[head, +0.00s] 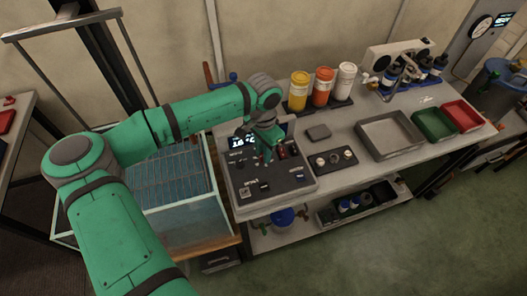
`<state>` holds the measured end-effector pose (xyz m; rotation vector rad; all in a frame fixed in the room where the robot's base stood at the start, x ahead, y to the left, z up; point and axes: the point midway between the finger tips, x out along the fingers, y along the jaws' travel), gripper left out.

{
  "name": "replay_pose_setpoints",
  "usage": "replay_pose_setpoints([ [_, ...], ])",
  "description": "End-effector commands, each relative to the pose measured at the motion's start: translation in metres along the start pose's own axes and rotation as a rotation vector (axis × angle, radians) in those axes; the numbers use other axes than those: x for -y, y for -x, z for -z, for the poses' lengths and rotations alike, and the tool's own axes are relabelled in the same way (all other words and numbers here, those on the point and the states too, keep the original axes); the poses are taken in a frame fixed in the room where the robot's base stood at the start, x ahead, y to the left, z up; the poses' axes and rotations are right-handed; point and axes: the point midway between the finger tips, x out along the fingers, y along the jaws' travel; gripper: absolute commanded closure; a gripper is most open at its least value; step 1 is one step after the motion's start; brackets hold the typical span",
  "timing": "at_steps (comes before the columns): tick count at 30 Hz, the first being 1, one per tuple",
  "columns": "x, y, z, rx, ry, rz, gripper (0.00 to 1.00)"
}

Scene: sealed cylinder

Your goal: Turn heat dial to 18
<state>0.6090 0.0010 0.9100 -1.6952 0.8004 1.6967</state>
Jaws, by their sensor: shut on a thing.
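A dark control panel (244,190) with several knobs, switches and small labels sits at the left end of the grey bench. A small lit display (243,141) at its back left shows digits too small to read surely. My green arm reaches over from the left, and my gripper (268,158) points down at the panel's middle. It is shut on a dial there. The gripper hides that dial and its scale, so I cannot read its setting or label.
A glass tank (180,215) stands left of the panel. A box with two knobs (333,160), a grey tray (390,136), green (433,124) and red bins (462,114) lie to the right. Yellow, orange and white bottles (346,80) stand behind.

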Motion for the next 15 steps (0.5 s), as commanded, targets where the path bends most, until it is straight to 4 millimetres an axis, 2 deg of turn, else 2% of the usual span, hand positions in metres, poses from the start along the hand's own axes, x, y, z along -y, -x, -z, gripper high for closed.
replay_pose_setpoints([
  [15,-0.001,0.0004,0.0021,-0.006,-0.462,0.001,1.0],
])
